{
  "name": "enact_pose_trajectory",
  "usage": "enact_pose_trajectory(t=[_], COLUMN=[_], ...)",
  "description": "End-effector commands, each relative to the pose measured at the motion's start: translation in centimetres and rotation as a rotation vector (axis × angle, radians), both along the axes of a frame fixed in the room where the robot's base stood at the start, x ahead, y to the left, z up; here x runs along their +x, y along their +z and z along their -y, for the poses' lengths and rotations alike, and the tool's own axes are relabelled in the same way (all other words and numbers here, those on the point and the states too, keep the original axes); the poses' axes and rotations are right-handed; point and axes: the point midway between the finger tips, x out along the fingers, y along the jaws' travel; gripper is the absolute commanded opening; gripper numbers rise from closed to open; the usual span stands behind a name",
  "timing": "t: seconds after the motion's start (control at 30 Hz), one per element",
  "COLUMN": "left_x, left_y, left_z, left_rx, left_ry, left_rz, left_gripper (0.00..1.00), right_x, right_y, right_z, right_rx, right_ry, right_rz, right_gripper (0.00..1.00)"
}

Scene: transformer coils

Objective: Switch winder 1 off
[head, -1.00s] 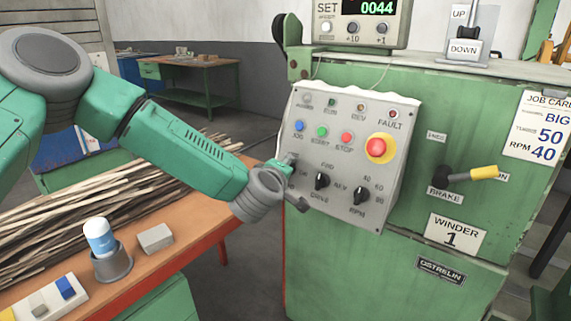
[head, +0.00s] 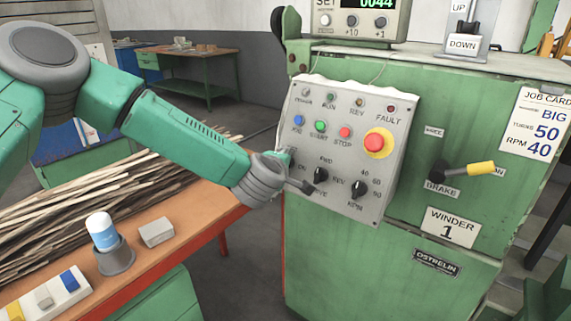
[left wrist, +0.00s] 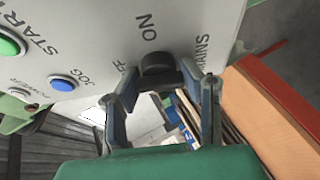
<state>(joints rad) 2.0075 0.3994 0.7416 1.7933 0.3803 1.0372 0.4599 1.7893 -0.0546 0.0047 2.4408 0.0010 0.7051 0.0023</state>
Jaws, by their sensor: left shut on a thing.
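Winder 1 is a green machine with a WINDER 1 plate (head: 453,227) and a grey control panel (head: 330,205). A black MAINS knob (left wrist: 158,68) with ON and OFF marks sits at the panel's lower left. In the left wrist view my left gripper (left wrist: 162,88) has its two fingers on either side of this knob, shut on it. In the head view my left gripper (head: 293,172) covers the knob. The knob's exact pointing is hard to tell. The POWER lamp (head: 306,92) looks grey and unlit. My right gripper is not in view.
The DRIVE knob (head: 320,175) sits close right of my gripper, with the RPM knob (head: 359,189) beyond. A red emergency button (head: 377,142) is higher up. A yellow-handled brake lever (head: 480,168) sticks out right. An orange bench (head: 185,230) with wooden strips stands left.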

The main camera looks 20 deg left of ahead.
Motion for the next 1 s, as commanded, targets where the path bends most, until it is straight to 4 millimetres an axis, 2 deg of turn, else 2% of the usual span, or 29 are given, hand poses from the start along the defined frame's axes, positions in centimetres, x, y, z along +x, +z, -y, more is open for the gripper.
enact_pose_trajectory(t=[0.03,0.1,0.47,0.57,1.0], left_x=[-0.2,-0.2,-0.4,-1.4,-9.5], left_y=[-0.5,-0.5,0.0,0.5,3.3], left_z=[-0.3,-0.3,0.0,0.0,0.4], left_rx=[0.000,0.001,0.002,0.001,0.000], left_ry=[0.005,0.005,0.002,0.000,0.001], left_rz=[-0.010,-0.010,-0.003,-0.003,-0.007], left_gripper=[0.38,0.57,0.57,0.57,0.57], right_x=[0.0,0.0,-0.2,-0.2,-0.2], right_y=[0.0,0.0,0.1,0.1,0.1], right_z=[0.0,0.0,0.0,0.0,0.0], right_rx=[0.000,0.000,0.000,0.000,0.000], right_ry=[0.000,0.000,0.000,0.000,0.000], right_rz=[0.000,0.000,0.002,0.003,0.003], right_gripper=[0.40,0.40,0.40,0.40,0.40])
